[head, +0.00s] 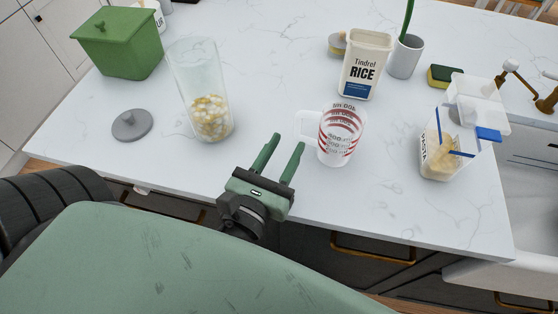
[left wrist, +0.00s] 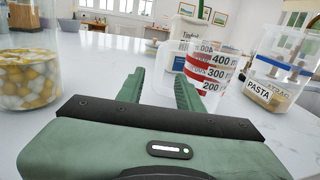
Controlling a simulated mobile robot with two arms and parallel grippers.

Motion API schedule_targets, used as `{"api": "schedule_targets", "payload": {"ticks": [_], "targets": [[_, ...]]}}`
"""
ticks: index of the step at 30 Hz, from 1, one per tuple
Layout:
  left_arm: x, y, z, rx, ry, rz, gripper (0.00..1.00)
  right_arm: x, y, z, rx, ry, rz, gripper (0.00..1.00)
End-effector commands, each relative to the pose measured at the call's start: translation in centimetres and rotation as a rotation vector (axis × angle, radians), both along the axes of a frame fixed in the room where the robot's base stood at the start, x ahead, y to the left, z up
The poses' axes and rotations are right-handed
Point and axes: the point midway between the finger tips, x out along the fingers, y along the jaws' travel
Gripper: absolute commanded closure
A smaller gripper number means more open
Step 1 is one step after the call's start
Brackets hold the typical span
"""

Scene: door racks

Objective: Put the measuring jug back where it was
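The measuring jug (head: 342,134) is clear with red markings and stands upright on the white counter. Its handle (head: 309,126) points left. It also shows in the left wrist view (left wrist: 212,68), just beyond and right of the fingers. My right gripper is in neither view.
A tall glass jar (head: 205,95) stands left, with a grey lid (head: 132,124) beside it. A green bin (head: 120,42) is behind. The rice box (head: 365,66) stands behind the jug. An open pasta container (head: 440,150) stands right, near the sink (head: 530,190). Counter between jar and jug is clear.

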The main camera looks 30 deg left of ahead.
Motion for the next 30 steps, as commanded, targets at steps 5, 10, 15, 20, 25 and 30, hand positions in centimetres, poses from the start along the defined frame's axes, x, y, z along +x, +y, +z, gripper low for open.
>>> {"api": "schedule_targets", "payload": {"ticks": [5, 10, 15, 20, 25, 30], "targets": [[-2.1, -0.2, -0.3, 0.001, 0.002, -0.001, 0.64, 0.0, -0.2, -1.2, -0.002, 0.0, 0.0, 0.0], [-2.7, -0.2, 0.0, 0.001, -0.001, -0.001, 0.64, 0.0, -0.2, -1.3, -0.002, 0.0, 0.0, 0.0], [-2.7, -0.2, 0.1, 0.0, -0.001, -0.001, 0.64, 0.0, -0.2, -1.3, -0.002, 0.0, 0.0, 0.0], [-2.7, -0.2, 0.1, 0.0, -0.001, -0.001, 0.64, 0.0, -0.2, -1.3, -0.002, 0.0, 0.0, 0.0], [-2.7, -0.2, 0.0, 0.0, -0.001, -0.001, 0.64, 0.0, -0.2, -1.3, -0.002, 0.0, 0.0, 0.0], [-2.7, -0.2, 0.0, 0.0, 0.0, -0.001, 0.64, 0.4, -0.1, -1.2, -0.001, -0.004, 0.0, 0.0]]}}
